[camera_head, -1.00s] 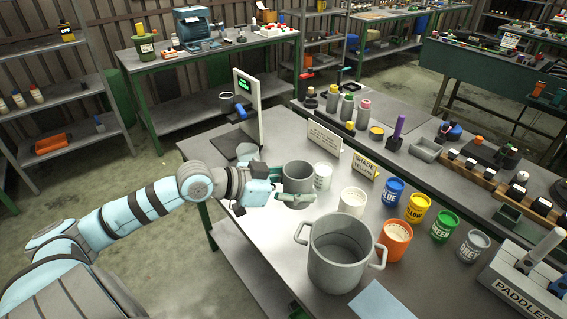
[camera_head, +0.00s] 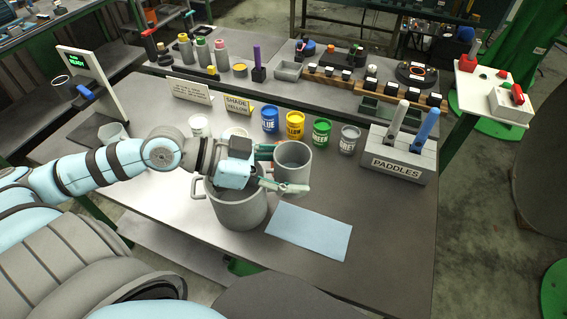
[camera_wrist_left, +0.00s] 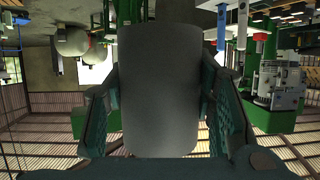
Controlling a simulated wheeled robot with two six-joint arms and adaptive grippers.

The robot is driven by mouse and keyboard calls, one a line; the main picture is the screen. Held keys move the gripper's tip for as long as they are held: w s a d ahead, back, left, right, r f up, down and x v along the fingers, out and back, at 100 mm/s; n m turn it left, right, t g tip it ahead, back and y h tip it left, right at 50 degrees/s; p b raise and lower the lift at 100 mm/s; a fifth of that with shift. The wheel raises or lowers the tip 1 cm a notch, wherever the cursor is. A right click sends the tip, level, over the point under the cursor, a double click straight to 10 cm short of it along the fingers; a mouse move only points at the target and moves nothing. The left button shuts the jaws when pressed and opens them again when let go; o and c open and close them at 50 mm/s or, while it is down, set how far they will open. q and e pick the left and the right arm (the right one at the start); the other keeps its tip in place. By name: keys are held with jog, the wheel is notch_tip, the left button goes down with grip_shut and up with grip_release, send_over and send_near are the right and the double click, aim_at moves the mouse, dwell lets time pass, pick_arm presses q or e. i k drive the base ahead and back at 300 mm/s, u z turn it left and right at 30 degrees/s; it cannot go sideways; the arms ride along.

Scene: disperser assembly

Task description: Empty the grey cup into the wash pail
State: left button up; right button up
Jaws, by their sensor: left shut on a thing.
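The grey cup (camera_head: 293,164) is upright in my left gripper (camera_head: 276,168), which is shut on it. The cup also fills the middle of the left wrist view (camera_wrist_left: 160,88), between the two green fingers. The large grey pail (camera_head: 238,207) with side handles stands on the table, partly hidden behind my left wrist. The cup is at the right of the pail's rim in the head view, apart from the pail's opening. The inside of the cup's bottom cannot be seen. My right gripper is not in view.
A light blue sheet (camera_head: 309,231) lies right of the pail. Blue (camera_head: 270,119), yellow (camera_head: 295,125), green (camera_head: 320,132) and grey (camera_head: 349,140) paint tins stand behind. The paddles block (camera_head: 398,157) is at the right. The table's front right is clear.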

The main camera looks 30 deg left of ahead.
aim_at(243, 210)
jog(key=z, duration=0.75)
jog(key=k, duration=0.65)
jog(key=u, duration=0.4)
